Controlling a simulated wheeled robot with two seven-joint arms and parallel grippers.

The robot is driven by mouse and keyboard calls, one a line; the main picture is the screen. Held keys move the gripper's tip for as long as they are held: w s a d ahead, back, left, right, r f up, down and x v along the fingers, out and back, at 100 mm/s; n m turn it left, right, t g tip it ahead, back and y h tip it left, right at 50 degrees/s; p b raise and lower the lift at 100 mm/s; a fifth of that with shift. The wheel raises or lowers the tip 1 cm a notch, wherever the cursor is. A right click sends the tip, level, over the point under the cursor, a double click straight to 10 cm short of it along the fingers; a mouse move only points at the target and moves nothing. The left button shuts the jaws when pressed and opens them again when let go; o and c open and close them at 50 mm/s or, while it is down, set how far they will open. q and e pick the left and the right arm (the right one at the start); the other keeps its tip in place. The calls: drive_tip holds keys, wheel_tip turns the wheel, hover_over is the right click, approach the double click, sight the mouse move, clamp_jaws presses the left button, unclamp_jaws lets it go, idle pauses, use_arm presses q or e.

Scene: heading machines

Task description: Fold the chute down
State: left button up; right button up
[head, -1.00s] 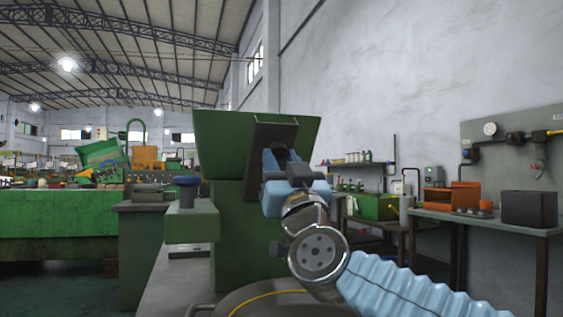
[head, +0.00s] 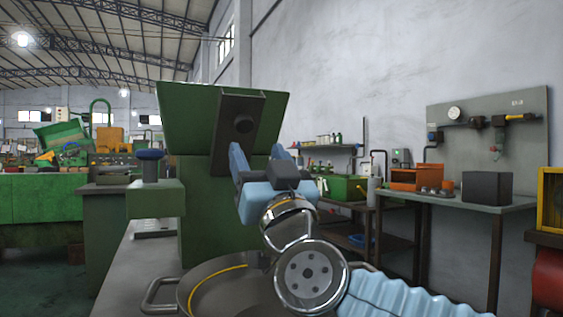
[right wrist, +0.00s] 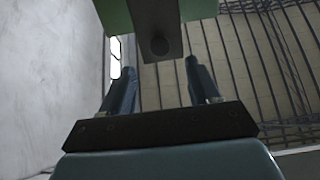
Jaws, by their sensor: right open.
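The chute (head: 233,135) is a dark grey metal channel standing steeply, slightly tilted, against the front of the green hopper (head: 180,115). A round dark knob or hole shows near its upper middle. My right gripper (head: 257,152) is open and empty, its two blue fingers pointing up, just right of the chute's lower part. In the right wrist view the chute (right wrist: 150,20) comes down from the top, its end appearing between the fingertips of my right gripper (right wrist: 156,64). I see no contact; the depth between them is unclear. My left gripper is out of view.
A round bowl (head: 205,285) with a yellow line and side handles sits below my right arm. A green block with a blue knob (head: 149,155) stands left of the hopper. A bench (head: 420,197) with an orange box and a dark box is at the right.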

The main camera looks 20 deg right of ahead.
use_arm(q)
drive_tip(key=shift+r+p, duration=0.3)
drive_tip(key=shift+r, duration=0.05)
use_arm(e)
drive_tip(key=s, duration=0.9)
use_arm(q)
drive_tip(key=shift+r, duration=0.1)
use_arm(e)
drive_tip(key=shift+s+r, duration=0.1)
drive_tip(key=shift+r, duration=0.05)
drive_tip(key=g+p, duration=0.3)
drive_tip(key=p, duration=0.8)
approach(246, 124)
drive_tip(key=x, duration=0.9)
drive_tip(key=shift+w+r, duration=0.1)
drive_tip(key=shift+w, duration=0.1)
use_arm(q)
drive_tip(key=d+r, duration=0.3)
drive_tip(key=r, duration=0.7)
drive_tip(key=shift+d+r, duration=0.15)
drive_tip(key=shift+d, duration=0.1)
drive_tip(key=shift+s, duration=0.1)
use_arm(e)
clamp_jaws()
